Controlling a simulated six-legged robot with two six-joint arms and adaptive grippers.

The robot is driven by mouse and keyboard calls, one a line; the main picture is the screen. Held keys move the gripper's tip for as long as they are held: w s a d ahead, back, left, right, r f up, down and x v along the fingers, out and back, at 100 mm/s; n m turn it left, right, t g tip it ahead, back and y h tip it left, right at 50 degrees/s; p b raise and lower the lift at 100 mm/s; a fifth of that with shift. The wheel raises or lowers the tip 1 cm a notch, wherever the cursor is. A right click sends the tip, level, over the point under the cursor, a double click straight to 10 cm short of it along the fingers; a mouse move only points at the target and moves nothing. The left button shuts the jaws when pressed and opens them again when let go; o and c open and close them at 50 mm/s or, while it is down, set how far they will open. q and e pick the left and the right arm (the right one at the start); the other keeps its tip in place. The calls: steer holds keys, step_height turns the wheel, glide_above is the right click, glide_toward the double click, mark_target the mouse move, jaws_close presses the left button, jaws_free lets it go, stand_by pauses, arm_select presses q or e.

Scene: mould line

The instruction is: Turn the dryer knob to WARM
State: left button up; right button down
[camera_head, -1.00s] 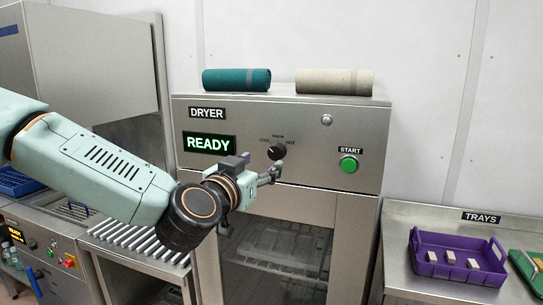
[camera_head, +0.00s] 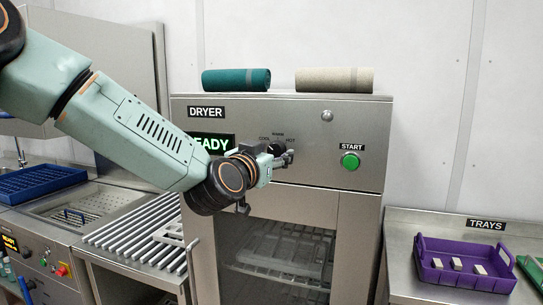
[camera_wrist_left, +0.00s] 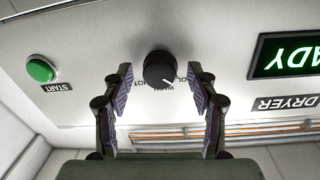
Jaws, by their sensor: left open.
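The dryer (camera_head: 330,175) stands in the middle of the head view, with COOL, WARM and HOT labels around its knob. The black round knob (camera_wrist_left: 159,67) shows in the left wrist view, which is upside down. Its white pointer mark is at lower right there, which is upper left on the panel, towards COOL. My left gripper (camera_head: 282,158) is open at the panel, its fingers on either side of the knob with gaps in the wrist view. My right gripper is out of view.
The READY display (camera_head: 217,143), partly covered by my left arm, and the green START button (camera_head: 350,161) flank the knob. Green (camera_head: 236,79) and beige (camera_head: 334,80) rolls lie on top. A purple tray (camera_head: 430,277) is on the right table, a roller rack (camera_head: 130,232) at left.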

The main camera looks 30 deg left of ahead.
arm_select(q)
steer(key=shift+s+r, duration=0.1)
steer(key=shift+s, duration=0.05)
steer(key=shift+c, duration=0.5)
steer(key=shift+c, duration=0.7)
steer(key=c, duration=0.9)
steer(key=shift+c, duration=0.2)
